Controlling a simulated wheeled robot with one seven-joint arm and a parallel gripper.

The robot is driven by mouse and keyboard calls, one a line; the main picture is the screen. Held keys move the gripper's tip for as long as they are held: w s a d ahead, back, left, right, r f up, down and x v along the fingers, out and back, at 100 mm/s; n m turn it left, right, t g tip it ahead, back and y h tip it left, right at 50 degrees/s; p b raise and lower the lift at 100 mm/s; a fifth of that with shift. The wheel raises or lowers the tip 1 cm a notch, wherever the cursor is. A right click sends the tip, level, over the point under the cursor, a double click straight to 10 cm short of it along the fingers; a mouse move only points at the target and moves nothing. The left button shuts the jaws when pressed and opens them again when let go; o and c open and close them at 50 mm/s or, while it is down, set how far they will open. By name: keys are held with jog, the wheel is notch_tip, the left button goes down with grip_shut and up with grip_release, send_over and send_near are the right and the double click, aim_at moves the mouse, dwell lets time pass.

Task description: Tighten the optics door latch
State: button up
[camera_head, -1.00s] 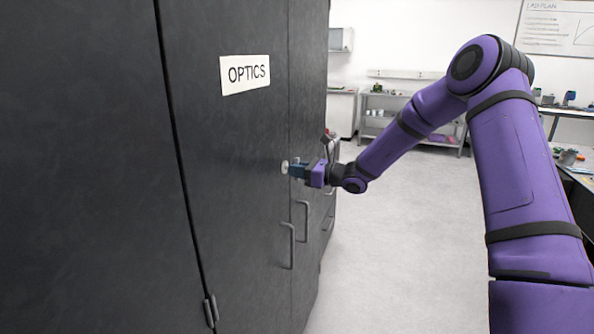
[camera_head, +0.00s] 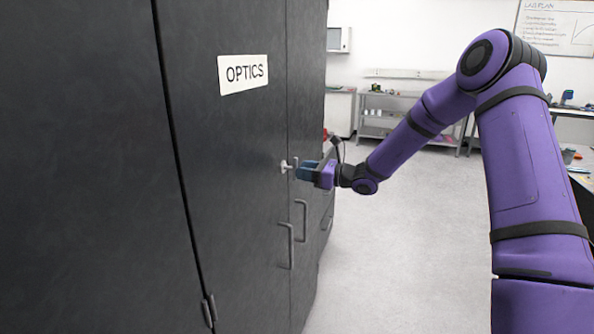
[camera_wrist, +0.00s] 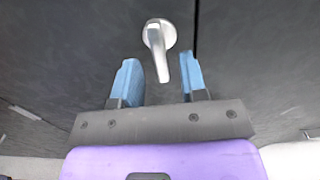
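The optics door latch (camera_head: 284,166) is a small silver knob with a lever, on the dark cabinet door under the white OPTICS label (camera_head: 243,74). In the wrist view the latch (camera_wrist: 158,46) shows a round base, and its lever points down and slightly right. My gripper (camera_head: 304,170) is just off the door, to the right of the latch. In the wrist view my gripper (camera_wrist: 160,80) is open, with its two blue fingers apart. The tip of the lever lies between the fingers in that picture, with a gap on both sides. Nothing is held.
The dark cabinet door (camera_head: 235,200) fills the left side. Two vertical handles (camera_head: 287,245) stick out below the latch. A grey shelf unit (camera_head: 385,117) stands at the back wall. The pale floor (camera_head: 400,250) is clear to the right of the cabinet.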

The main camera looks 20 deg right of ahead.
jog(key=v, duration=0.7)
jog(key=shift+d, duration=0.2)
jog(key=shift+s, duration=0.15)
jog(key=s+a+r+n+g+h, duration=0.3)
jog(key=s+a+r+n+g, duration=0.15)
jog(key=s+n, duration=0.4)
jog(key=s+a+r+n+g+h, duration=0.2)
jog(key=s+a+r+n+g, duration=0.3)
jog(key=s, duration=0.6)
jog(key=s+d+r+n+t+h, duration=0.1)
jog(key=s+d+r+n+h, duration=0.1)
jog(key=s, duration=0.5)
jog(key=s+d+r+n+t+h, duration=0.1)
jog(key=s+d+r+n+h, duration=0.1)
jog(key=s, duration=0.6)
jog(key=s+d+r+n+t+h, duration=0.2)
jog(key=s+d+n+h, duration=0.2)
jog(key=s+n, duration=0.3)
jog(key=shift+s+h, duration=0.45)
jog(key=shift+h, duration=0.35)
